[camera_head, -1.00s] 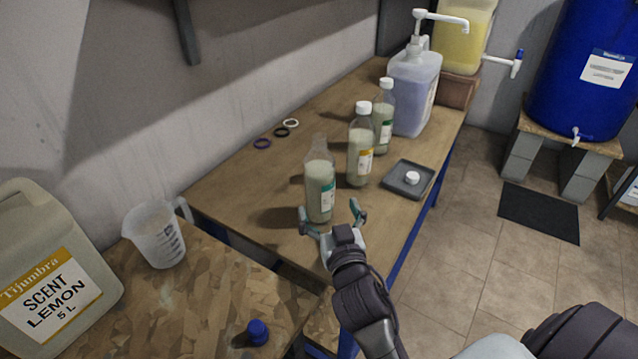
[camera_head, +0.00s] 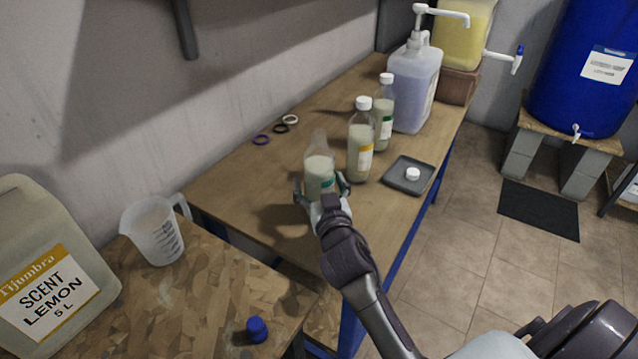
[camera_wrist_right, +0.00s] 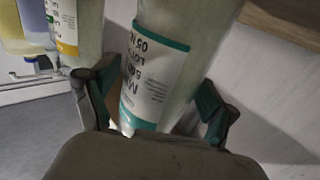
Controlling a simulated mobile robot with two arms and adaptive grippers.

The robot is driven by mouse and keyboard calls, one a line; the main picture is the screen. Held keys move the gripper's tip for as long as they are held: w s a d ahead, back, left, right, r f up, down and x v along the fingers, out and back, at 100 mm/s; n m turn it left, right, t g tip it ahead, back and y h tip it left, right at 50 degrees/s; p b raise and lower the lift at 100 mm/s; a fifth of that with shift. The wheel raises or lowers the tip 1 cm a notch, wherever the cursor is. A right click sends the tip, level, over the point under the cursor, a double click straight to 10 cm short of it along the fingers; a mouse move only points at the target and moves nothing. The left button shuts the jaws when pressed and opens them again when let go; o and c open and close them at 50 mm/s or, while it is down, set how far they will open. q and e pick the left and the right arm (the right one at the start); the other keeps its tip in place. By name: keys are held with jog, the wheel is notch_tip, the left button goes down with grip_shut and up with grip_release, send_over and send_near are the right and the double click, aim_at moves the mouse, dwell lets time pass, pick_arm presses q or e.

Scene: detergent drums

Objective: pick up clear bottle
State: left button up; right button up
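The clear bottle (camera_head: 319,172) has no cap, holds pale greenish liquid and has a white and teal label. It stands upright on the wooden table, nearest of a row of bottles. It fills the middle of the right wrist view (camera_wrist_right: 160,75). My right gripper (camera_head: 322,188) is around its lower part, one finger on each side. In the right wrist view the fingers (camera_wrist_right: 155,105) look spread, with narrow gaps beside the bottle. The palm and wrist hide the bottle's base. My left gripper is not in view.
Two white-capped bottles, one with a yellow label (camera_head: 360,145) and one with a green label (camera_head: 384,115), stand just behind. A grey tray (camera_head: 402,187) with a white cap (camera_head: 412,174) lies to the right. A measuring jug (camera_head: 152,232) and blue cap (camera_head: 257,330) are on the nearer table.

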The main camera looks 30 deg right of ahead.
jog(key=shift+r, duration=0.1)
jog(key=c, duration=1.3)
